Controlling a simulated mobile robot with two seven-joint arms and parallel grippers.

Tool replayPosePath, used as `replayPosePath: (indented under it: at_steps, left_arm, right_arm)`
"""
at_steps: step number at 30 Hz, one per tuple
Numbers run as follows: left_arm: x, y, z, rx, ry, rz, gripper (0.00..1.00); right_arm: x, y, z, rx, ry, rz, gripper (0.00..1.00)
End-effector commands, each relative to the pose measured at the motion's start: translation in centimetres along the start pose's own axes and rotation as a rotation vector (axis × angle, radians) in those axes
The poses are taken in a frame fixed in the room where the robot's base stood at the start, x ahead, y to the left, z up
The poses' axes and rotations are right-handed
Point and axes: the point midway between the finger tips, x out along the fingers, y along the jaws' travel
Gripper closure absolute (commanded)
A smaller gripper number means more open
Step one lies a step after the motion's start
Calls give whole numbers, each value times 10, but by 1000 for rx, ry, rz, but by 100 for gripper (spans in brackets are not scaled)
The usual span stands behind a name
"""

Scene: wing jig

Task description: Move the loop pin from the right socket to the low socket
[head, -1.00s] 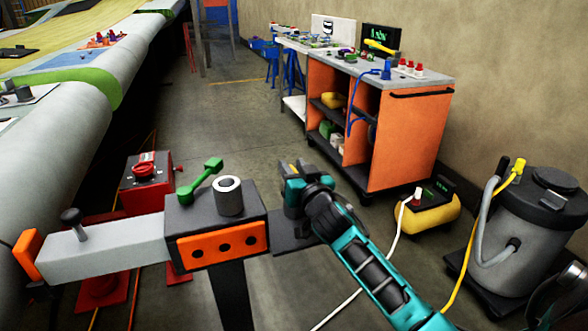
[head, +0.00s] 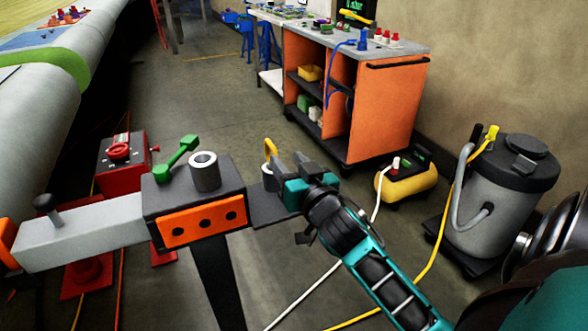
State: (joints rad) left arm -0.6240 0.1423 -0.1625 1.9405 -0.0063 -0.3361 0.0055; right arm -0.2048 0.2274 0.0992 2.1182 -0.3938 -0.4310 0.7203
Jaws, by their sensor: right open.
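I see no grip on the pin. I cannot make out which socket is the low one. My left gripper is out of view.
A green handle (head: 177,158) stands on the block, above an orange plate (head: 180,231) with three holes. A grey beam (head: 90,232) extends left. A red box (head: 122,160) is behind. An orange cart (head: 385,110), yellow compressor (head: 405,183) and grey vacuum (head: 505,195) stand farther right.

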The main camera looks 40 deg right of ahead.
Motion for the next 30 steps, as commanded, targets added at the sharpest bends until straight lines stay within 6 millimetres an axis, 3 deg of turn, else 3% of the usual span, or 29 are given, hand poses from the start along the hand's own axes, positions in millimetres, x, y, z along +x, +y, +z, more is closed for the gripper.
replayPosePath:
  at_steps: [5, 8, 11, 13, 15, 18, 21, 24, 30]
  left_arm:
    - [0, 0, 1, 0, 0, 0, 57]
    - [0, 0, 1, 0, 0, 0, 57]
    - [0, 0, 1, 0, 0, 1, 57]
    - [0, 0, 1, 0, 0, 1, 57]
    - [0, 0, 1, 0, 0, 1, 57]
    - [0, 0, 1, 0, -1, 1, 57]
    - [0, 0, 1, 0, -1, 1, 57]
    - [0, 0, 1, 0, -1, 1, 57]
    - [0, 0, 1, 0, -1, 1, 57]
  right_arm:
    - [-17, 0, 0, 0, -1, 1, 57]
    - [-24, -3, 14, -13, -32, -10, 57]
    - [-39, -16, 61, -59, -141, -57, 57]
    - [-60, -30, 109, -108, -250, -113, 57]
    - [-89, -46, 156, -152, -359, -177, 57]
    - [-133, -64, 210, -204, -485, -266, 57]
    - [-169, -78, 244, -236, -568, -333, 57]
    - [-189, -85, 260, -253, -607, -371, 57]
    - [-193, -87, 263, -260, -615, -382, 57]
